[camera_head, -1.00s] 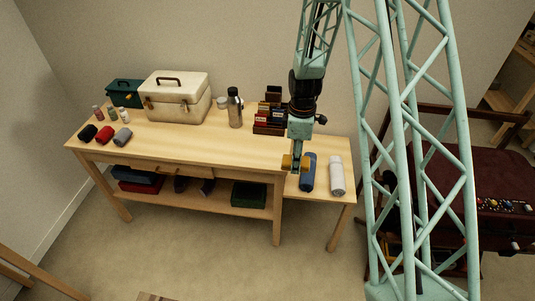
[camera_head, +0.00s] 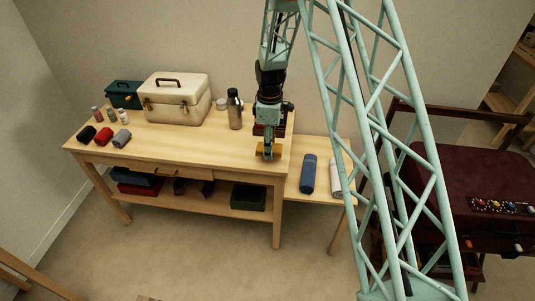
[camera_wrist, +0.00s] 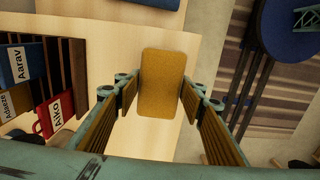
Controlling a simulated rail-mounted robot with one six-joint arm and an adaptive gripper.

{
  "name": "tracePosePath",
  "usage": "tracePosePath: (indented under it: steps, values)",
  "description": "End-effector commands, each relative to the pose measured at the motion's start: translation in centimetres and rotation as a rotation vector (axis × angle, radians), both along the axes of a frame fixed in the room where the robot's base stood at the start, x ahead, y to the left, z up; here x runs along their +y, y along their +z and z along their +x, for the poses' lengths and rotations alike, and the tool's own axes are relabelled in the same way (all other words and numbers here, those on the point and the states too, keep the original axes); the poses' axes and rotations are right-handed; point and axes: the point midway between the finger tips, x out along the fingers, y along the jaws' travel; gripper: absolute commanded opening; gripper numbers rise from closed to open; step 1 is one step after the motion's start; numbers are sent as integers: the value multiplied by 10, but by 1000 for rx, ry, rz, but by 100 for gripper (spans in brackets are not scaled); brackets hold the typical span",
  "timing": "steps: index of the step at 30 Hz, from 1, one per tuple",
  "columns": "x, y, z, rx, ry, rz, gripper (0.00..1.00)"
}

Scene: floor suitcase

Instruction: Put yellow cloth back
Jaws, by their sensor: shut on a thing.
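The yellow cloth (camera_wrist: 161,82) is a small mustard block with rounded corners. In the wrist view it sits between my finger pads, which press on its left and right sides. My gripper (camera_wrist: 160,95) is shut on it. In the head view my gripper (camera_head: 269,152) points down over the right end of the wooden bench (camera_head: 195,150). There the cloth is hard to tell from the ochre pads. The exact height above the bench is unclear.
A dark rack (camera_wrist: 75,70) with name-labelled blue and red items stands close left of my gripper in the wrist view. Blue (camera_head: 308,173) and white (camera_head: 335,178) rolls lie on the right side table. A steel bottle (camera_head: 235,109) and cream case (camera_head: 175,100) stand farther left.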

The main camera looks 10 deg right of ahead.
Motion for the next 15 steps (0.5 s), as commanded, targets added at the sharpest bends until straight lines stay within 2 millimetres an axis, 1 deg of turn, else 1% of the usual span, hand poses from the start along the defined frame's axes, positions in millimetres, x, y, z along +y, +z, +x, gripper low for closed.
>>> tracePosePath:
  steps: [11, 15]
  values:
    - [1, 0, 2, 0, 0, 0, 27]
    - [4, -1, 6, 0, 1, 0, 27]
